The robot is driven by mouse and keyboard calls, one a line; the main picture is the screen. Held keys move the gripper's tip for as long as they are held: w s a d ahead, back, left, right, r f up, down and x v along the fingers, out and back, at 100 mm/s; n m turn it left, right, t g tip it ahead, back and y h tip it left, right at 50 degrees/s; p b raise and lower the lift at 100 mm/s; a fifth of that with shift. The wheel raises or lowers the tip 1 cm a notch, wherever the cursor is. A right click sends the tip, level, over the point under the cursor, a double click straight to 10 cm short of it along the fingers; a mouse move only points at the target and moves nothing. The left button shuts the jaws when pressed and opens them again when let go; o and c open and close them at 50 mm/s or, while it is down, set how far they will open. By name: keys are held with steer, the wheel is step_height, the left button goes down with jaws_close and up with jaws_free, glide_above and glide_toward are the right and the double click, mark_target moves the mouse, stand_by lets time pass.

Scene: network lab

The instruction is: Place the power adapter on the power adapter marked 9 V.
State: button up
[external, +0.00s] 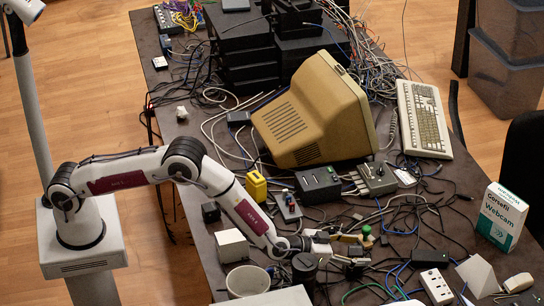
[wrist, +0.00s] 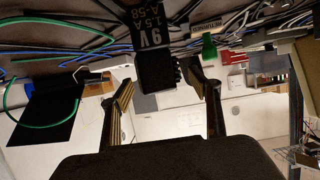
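In the wrist view, a dark piece with pale print reading "9 V" (wrist: 150,28) shows at the top, with the print upside down. A black block (wrist: 157,72) is directly below it in the picture, between my fingers. I cannot tell whether the two are one adapter or two touching. My gripper (wrist: 163,88) has its fingers apart, with a visible gap on each side of the block. In the external view my gripper (external: 352,248) is low over the cluttered table, right of the arm. The adapter there is too small and covered to make out.
Cables and small boxes crowd the table around my gripper. A beige monitor (external: 315,115) stands behind it, with a keyboard (external: 424,120) further right. A white mug (external: 247,281) and a white box (external: 232,245) stand left.

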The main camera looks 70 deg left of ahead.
steer(key=shift+r, duration=0.15)
steer(key=shift+s, duration=0.1)
steer(key=shift+v, duration=0.8)
steer(key=v, duration=1)
steer(key=shift+r, duration=0.25)
